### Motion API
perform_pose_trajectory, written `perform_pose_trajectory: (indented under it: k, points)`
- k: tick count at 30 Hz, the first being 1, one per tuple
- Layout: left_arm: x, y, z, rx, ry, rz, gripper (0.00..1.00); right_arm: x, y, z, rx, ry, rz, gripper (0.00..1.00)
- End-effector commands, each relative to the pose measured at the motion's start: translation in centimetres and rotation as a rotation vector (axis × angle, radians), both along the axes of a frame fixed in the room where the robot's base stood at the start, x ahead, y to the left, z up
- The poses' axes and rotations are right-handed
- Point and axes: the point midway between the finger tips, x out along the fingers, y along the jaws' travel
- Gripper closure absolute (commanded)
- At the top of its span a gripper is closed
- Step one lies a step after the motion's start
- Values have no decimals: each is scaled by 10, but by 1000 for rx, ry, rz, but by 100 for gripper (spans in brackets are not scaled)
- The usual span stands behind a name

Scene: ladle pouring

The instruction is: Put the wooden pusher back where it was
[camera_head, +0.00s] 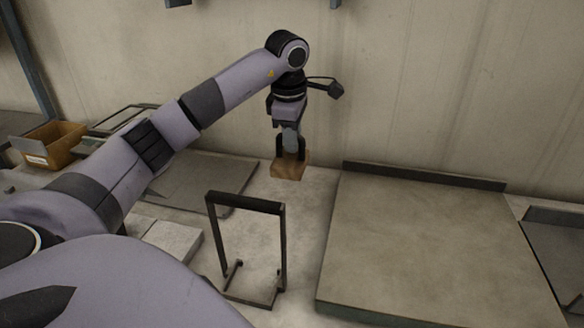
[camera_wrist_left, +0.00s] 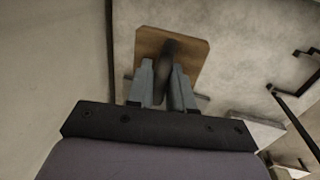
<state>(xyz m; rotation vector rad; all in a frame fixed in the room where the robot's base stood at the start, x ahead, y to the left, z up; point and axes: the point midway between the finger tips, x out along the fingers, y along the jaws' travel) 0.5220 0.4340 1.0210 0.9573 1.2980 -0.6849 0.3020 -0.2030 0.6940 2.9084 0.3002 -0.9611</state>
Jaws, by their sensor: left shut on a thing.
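The wooden pusher (camera_head: 290,168) is a small brown wooden block under my left gripper (camera_head: 291,145). In the left wrist view the pusher (camera_wrist_left: 192,47) shows as a flat wooden board with a dark handle between the fingers of my left gripper (camera_wrist_left: 167,85). The left gripper is shut on that handle and points down. In the head view the pusher is at the back of the worktop, near the wall; I cannot tell whether it touches the surface. My right gripper is not in view.
A black frame stand (camera_head: 245,205) stands in front of the pusher. A large raised slab (camera_head: 430,245) fills the right side. A flat grey plate (camera_head: 200,180) lies left of the pusher, and a brown bin (camera_head: 62,138) stands at the far left.

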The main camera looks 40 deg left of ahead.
Motion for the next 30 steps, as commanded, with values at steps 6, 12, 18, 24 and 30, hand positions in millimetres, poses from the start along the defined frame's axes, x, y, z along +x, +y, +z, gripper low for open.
perform_pose_trajectory:
  k: [6, 12, 18, 24, 30]
  points:
    - [0, 0, -33, -1, -1, 1, 100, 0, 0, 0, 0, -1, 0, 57]
    - [0, 0, -47, 0, 0, 1, 100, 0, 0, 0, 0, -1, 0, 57]
    - [0, 0, -74, 0, 0, 1, 100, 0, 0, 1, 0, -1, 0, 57]
    - [0, 0, -74, 0, -3, 1, 100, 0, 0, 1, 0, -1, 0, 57]
    - [0, 0, -78, -1, -1, 1, 73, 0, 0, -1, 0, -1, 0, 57]
